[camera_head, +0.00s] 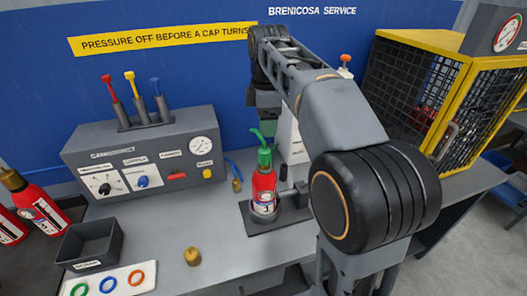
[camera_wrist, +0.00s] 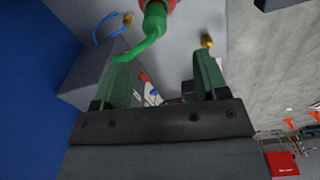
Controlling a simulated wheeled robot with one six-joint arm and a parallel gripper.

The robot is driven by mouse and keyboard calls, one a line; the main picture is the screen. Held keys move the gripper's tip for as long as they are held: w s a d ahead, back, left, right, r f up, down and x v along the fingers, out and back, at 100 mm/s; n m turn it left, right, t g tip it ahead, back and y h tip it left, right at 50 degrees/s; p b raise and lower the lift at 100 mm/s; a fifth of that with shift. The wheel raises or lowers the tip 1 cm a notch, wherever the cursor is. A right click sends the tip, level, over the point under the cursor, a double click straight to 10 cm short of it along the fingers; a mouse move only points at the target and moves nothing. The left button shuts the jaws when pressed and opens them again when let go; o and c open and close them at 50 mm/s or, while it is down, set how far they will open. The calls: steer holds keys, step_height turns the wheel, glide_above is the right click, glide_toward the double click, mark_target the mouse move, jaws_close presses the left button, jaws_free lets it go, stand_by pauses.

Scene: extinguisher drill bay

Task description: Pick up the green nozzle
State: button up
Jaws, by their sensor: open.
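The green nozzle (camera_head: 264,156) sits on top of a small red extinguisher (camera_head: 263,188) that stands upright in a dark holder (camera_head: 290,216). Its thin curved spout points up and left. In the wrist view the green nozzle (camera_wrist: 154,20) is at the top, with its spout reaching down toward the left finger; I cannot tell whether they touch. My gripper (camera_head: 266,117) is above the nozzle, partly hidden by my arm. In the wrist view my gripper (camera_wrist: 164,82) has its two green fingers apart, with nothing clearly held between them.
A grey panel box (camera_head: 200,148) with a rack of red, yellow and blue nozzles stands left. A brass cap (camera_head: 193,257), dark bin (camera_head: 93,242) and ring tray (camera_head: 127,285) lie in front. A yellow-framed cage (camera_head: 418,85) stands right. Bare bench (camera_head: 225,262) shows front centre.

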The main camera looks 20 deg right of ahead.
mark_target(264, 149)
steer(key=shift+n, duration=0.7)
steer(key=f, duration=0.4)
steer(key=w+f, duration=0.1)
steer(key=f, duration=0.2)
steer(key=shift+w+a+f, duration=0.1)
steer(key=shift+f, duration=1.25)
steer(key=shift+a+f, duration=0.1)
steer(key=shift+f, duration=1.2)
steer(key=shift+c, duration=0.4)
steer(key=c, duration=1.1)
